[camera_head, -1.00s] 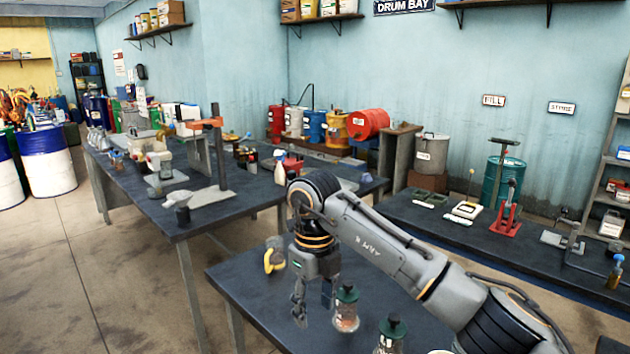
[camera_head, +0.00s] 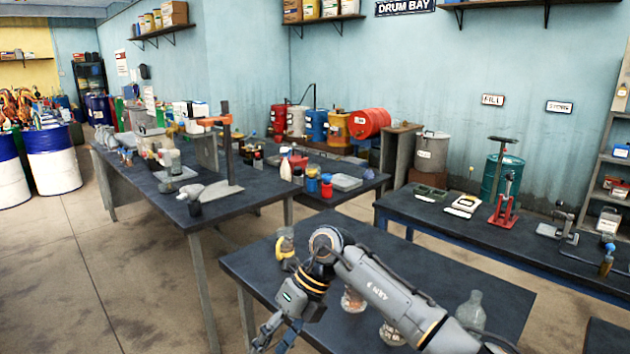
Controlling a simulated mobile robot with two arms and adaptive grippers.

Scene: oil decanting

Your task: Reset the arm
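My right arm comes in from the lower right over the near dark table (camera_head: 480,270). Its gripper (camera_head: 277,336) hangs at the table's front left edge, pointing down and left. Its fingers are apart with nothing between them; the tips are near the bottom of the picture. My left gripper is not in view.
Glass jars (camera_head: 352,301) (camera_head: 391,335) stand on the near table, partly hidden behind my arm. A small yellow-handled item (camera_head: 289,262) sits by the left edge. Open floor (camera_head: 130,290) lies left.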

